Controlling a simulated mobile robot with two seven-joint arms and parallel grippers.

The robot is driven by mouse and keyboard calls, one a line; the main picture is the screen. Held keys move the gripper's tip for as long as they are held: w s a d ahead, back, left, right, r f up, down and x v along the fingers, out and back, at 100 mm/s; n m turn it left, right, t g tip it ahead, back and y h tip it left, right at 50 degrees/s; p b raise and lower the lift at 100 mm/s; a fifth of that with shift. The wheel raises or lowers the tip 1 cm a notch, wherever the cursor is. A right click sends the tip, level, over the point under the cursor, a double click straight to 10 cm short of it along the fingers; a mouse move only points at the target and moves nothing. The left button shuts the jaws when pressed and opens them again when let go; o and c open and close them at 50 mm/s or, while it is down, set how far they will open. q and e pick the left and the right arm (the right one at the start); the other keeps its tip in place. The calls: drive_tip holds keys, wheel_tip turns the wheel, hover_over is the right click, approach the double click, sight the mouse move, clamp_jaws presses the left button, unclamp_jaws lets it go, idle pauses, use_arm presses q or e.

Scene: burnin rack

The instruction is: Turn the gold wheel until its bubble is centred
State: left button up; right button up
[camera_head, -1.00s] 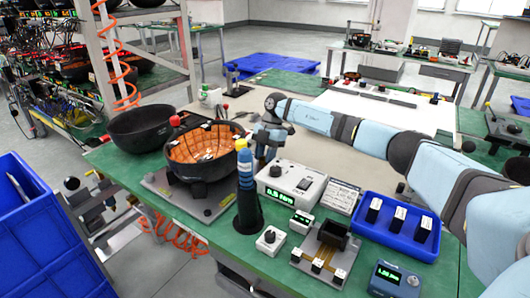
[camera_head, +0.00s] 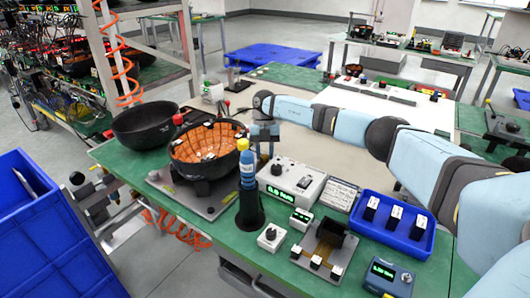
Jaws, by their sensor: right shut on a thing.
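My right gripper (camera_head: 263,138) points down close behind the right side of a black bowl with an orange lining (camera_head: 207,146). It is shut, seemingly on the gold wheel, which I cannot make out; the fingers and nearby things hide that spot. The bowl sits on a grey base plate (camera_head: 166,185) on the green bench. The bubble is too small or hidden, so I cannot tell where it lies. My left gripper is not in view.
A dark stand holding a blue tool with a yellow top (camera_head: 247,180) stands in front of my right gripper. A white meter (camera_head: 290,185), a blue tray (camera_head: 394,222) and an empty black bowl (camera_head: 144,125) are nearby.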

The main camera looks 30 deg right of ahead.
idle(0.4)
drive_tip(key=o, duration=0.6)
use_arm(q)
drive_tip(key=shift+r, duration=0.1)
use_arm(e)
drive_tip(key=shift+o, duration=0.2)
drive_tip(key=shift+r, duration=0.1)
use_arm(q)
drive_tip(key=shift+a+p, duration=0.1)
drive_tip(key=shift+p, duration=0.3)
use_arm(e)
drive_tip(key=v, duration=1.3)
drive_tip(key=shift+w+r, duration=0.15)
drive_tip(key=shift+r, duration=0.2)
